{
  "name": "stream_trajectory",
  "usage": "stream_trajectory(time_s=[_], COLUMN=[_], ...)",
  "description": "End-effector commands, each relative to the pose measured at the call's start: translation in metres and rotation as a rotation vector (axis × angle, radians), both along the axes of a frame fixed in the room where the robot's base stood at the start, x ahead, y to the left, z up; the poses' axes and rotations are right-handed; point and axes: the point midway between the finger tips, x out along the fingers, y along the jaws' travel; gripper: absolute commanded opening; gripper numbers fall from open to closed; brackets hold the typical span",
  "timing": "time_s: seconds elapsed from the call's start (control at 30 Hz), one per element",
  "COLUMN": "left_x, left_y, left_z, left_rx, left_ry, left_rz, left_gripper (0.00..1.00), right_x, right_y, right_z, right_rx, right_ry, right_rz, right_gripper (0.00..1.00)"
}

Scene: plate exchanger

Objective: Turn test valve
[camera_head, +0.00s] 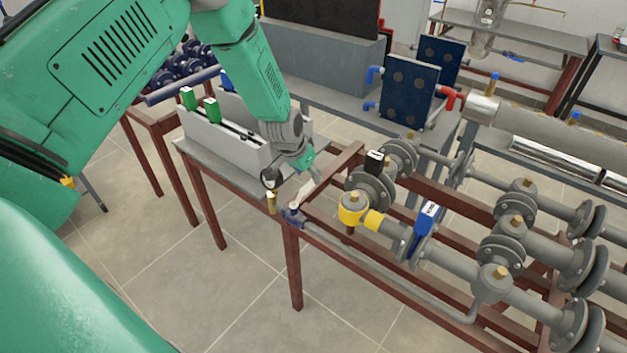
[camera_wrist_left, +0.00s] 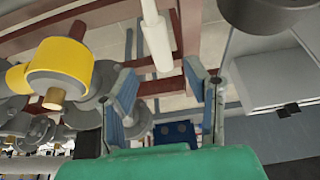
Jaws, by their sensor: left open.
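A small dark blue valve (camera_head: 292,215) sits at the near left corner of the brown pipe frame, at the end of a thin grey pipe. A pale lever (camera_head: 306,189) rises from it; a brass piece (camera_head: 271,203) is beside it. My left gripper (camera_head: 292,178) is over this corner, close to the lever, and its fingers partly cover the area. In the left wrist view my open fingers (camera_wrist_left: 160,75) are spread, with a white rod (camera_wrist_left: 156,35), seemingly the lever, between or beyond them. I cannot tell whether they touch it. My right gripper is not in view.
A yellow valve body (camera_head: 352,208) and a blue-handled valve (camera_head: 426,218) sit on flanged pipes to the right. The brown frame (camera_head: 345,262) runs below them. A grey table (camera_head: 205,160) with a light grey box stands left. Tiled floor is open in front.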

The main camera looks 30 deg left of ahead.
Motion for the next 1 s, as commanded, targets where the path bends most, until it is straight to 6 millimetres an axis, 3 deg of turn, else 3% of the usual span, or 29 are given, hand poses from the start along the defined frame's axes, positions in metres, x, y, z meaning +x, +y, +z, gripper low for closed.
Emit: stream_trajectory(time_s=[0.1, 0.3, 0.67, 0.8, 1.0], left_x=[0.008, 0.016, 0.018, 0.018, 0.018], left_y=[-0.001, -0.003, -0.003, -0.003, -0.003], left_z=[-0.021, -0.040, -0.044, -0.044, -0.045], left_rx=[0.000, 0.001, 0.000, 0.000, -0.001], left_ry=[0.001, 0.001, -0.001, 0.000, 0.001], left_rz=[0.001, 0.001, 0.001, 0.001, 0.000], left_gripper=[0.42, 0.42, 0.42, 0.00, 0.00], right_x=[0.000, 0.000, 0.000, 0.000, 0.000], right_y=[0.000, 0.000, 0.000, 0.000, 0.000], right_z=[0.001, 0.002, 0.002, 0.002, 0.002], right_rx=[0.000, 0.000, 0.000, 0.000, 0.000], right_ry=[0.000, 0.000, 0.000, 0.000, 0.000], right_rz=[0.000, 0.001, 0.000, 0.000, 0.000], right_gripper=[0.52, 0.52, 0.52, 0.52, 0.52])
